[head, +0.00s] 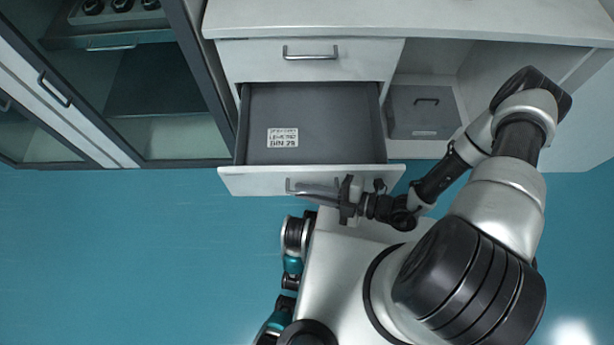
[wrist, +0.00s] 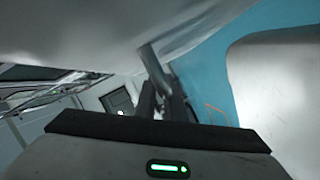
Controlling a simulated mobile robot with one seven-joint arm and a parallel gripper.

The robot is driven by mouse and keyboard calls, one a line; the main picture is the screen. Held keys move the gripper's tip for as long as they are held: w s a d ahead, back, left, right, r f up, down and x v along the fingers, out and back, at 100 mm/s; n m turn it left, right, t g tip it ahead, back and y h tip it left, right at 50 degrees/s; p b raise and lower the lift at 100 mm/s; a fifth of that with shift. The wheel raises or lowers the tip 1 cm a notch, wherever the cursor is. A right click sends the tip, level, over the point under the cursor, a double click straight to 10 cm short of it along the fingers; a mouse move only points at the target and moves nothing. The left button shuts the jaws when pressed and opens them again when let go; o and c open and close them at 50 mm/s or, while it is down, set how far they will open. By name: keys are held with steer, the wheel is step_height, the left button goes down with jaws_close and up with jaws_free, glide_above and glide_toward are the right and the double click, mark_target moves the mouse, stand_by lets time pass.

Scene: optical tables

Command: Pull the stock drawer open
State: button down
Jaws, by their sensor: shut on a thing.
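The stock drawer (head: 340,125) is pulled well out of the white cabinet in the head view. Its grey interior shows a white printed label and otherwise looks empty. Its white front (head: 258,182) carries a bar handle (head: 303,187). My gripper (head: 335,192) is at the right part of this handle and is shut on it; the fingers partly hide the handle. In the wrist view, the handle (wrist: 156,64) runs up from between the dark fingers (wrist: 165,100), under the pale drawer front.
A closed upper drawer (head: 310,60) sits above. A grey box (head: 424,112) stands in the open bay to the right. A glass-fronted cabinet (head: 165,100) stands at the left. Teal floor (head: 120,250) is clear at the left; my own body is close below the drawer front.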

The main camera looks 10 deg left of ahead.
steer(key=shift+s+d, duration=0.15)
steer(key=shift+s, duration=0.2)
steer(key=c, duration=1.8)
jaws_free()
steer(key=shift+c, duration=0.2)
steer(key=p+v, duration=0.1)
steer(key=v, duration=1.6)
steer(key=shift+d, duration=0.2)
steer(key=shift+r, duration=0.15)
